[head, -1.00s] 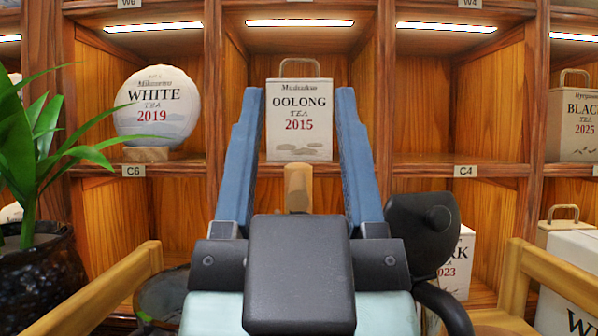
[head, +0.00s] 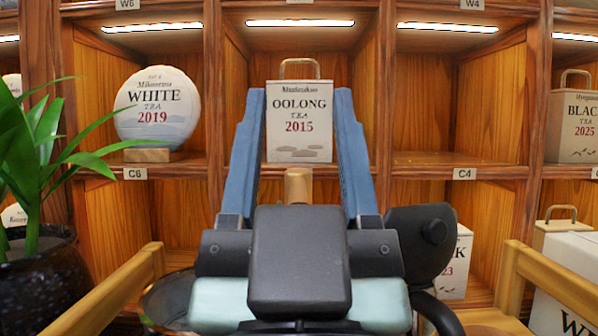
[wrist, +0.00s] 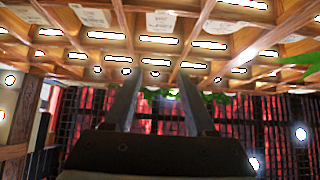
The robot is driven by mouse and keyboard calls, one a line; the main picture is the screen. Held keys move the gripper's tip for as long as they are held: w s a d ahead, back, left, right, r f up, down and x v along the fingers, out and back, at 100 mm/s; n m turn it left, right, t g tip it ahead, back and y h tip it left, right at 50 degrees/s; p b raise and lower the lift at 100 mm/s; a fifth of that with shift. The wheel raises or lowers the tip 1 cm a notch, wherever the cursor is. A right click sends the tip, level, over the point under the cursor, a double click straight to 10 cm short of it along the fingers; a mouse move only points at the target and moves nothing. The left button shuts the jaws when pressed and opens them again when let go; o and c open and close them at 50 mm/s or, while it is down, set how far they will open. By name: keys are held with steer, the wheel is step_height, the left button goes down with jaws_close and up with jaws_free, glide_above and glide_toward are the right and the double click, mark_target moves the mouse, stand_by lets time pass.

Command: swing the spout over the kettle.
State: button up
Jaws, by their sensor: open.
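My gripper (head: 300,94) points away from the head camera, its two blue fingers wide apart with nothing between them. In the wrist view my gripper (wrist: 156,80) is also open and empty, tilted up toward the shelf lights. I see no clear spout or kettle in either view. A dark round vessel (head: 168,302) shows partly at lower left, cut off by my gripper and a wooden rail; I cannot tell whether it is the kettle. A short light wooden post (head: 298,185) stands behind my gripper, its lower part hidden.
Behind is a wooden shelf (head: 134,173) with an oolong tin (head: 299,143), a round white tea cake (head: 155,120) and a black tea tin (head: 576,135). A potted plant (head: 35,275) stands at left. Wooden rails (head: 110,292) flank both sides. A white box (head: 570,300) is at lower right.

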steer(key=w+r+g+p, duration=0.85)
steer(key=r+p, duration=0.65)
steer(key=p, duration=1.8)
steer(key=d+f+m+h+p, duration=0.2)
steer(key=d+f+h+p, duration=0.25)
steer(key=f+p, duration=0.5)
steer(key=s+a+f+n+y+b, duration=0.1)
steer(key=s+a+f+n+y, duration=0.1)
steer(key=s+f, duration=0.4)
steer(key=s+a+f+n+y+b, duration=0.1)
steer(key=s+a+f+n+y, duration=0.15)
steer(key=f, duration=0.55)
steer(key=w+p, duration=0.2)
steer(key=w, duration=1)
steer(key=shift+r+p, duration=0.2)
steer(key=shift+p, duration=0.2)
jaws_close()
